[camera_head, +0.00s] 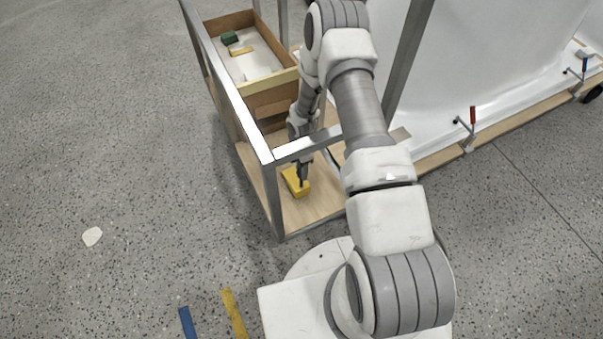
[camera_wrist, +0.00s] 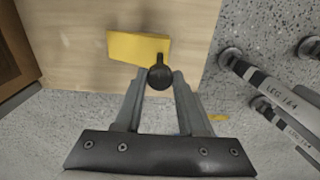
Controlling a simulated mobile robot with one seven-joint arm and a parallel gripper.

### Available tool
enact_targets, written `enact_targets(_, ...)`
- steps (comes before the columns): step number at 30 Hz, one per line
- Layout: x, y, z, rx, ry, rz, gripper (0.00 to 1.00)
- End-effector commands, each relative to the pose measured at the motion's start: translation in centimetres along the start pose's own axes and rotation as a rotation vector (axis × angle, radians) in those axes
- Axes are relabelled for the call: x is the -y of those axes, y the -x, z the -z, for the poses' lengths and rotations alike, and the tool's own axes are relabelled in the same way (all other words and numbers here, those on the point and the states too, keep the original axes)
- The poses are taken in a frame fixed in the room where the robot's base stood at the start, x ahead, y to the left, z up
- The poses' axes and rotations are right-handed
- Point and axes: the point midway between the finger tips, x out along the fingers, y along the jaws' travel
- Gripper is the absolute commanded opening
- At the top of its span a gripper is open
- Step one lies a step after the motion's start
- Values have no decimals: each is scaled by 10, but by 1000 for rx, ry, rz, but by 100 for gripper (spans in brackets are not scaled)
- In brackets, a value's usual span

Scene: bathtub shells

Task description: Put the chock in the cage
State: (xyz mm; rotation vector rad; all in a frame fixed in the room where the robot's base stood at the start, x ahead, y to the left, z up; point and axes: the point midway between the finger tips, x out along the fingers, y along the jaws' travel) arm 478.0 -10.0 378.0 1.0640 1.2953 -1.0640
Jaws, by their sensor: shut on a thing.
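The yellow chock (camera_head: 294,182) is a block over the plywood floor of the metal-framed cage (camera_head: 231,86), near its front corner. In the wrist view the chock (camera_wrist: 137,47) lies just beyond my fingertips, with a round black knob that appears joined to it. My gripper (camera_wrist: 162,77) is shut on this knob. In the head view my gripper (camera_head: 304,178) reaches down inside the frame, beside the chock. I cannot tell whether the chock touches the floor.
A wooden box (camera_head: 257,83) with a green item and a small yellow piece stands at the cage's back. Metal posts and bars surround my arm. A white tub shell (camera_head: 480,60) stands to the right. Blue (camera_head: 188,323) and yellow (camera_head: 234,314) strips lie in front.

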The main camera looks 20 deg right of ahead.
Motion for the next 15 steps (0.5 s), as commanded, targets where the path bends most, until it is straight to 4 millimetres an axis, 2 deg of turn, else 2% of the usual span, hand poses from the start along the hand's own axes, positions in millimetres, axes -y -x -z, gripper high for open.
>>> enact_targets(1,0,-12,0,0,0,1,0)
enact_targets(3,0,-16,0,1,0,0,0)
enact_targets(14,0,-19,0,0,0,0,0)
enact_targets(15,0,-18,0,0,0,0,46)
